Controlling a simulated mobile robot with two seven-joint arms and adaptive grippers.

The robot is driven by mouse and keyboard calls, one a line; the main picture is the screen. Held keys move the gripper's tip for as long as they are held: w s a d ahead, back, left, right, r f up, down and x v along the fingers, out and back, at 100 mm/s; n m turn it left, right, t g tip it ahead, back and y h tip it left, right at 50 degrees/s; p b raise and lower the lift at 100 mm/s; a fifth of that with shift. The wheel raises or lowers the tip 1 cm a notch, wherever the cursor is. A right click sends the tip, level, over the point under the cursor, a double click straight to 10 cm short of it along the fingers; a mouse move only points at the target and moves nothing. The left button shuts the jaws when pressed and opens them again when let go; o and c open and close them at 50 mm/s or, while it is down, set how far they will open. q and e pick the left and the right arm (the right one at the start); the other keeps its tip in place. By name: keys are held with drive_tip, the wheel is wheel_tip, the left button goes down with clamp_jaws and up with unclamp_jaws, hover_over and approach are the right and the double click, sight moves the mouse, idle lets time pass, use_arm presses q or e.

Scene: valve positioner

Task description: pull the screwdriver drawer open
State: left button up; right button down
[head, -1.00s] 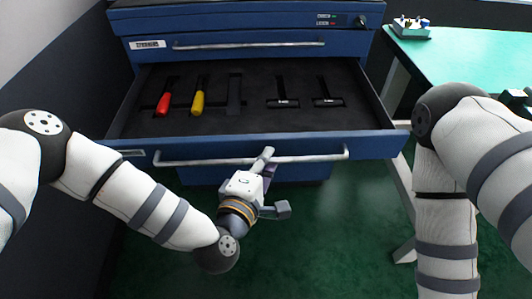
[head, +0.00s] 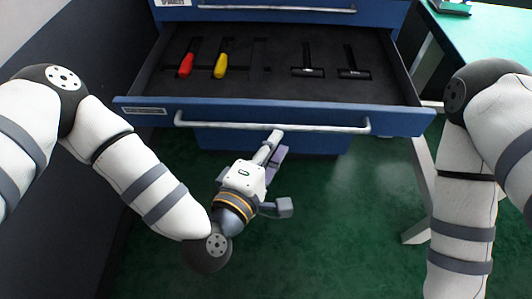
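The screwdriver drawer (head: 300,115) of the blue cabinet stands pulled out, its dark insert in full view. A red-handled screwdriver (head: 186,65) and a yellow-handled one (head: 220,66) lie in its cutouts on the left. The silver bar handle (head: 225,124) runs along the drawer front. My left gripper (head: 275,145) is just below the middle of the handle, its fingers parted. One fingertip overlaps the handle's lower edge in the picture; I cannot tell whether it touches. My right gripper is outside the picture; only its arm shows.
Two black T-handled tools (head: 308,71) lie in the drawer's right half. A closed drawer with its own handle (head: 290,9) is above. A green-topped table (head: 480,45) stands at the right. Green floor below the drawer is open.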

use_arm(q)
drive_tip(key=v, duration=0.5)
drive_tip(key=shift+s+r, duration=0.1)
drive_tip(key=shift+s, duration=0.1)
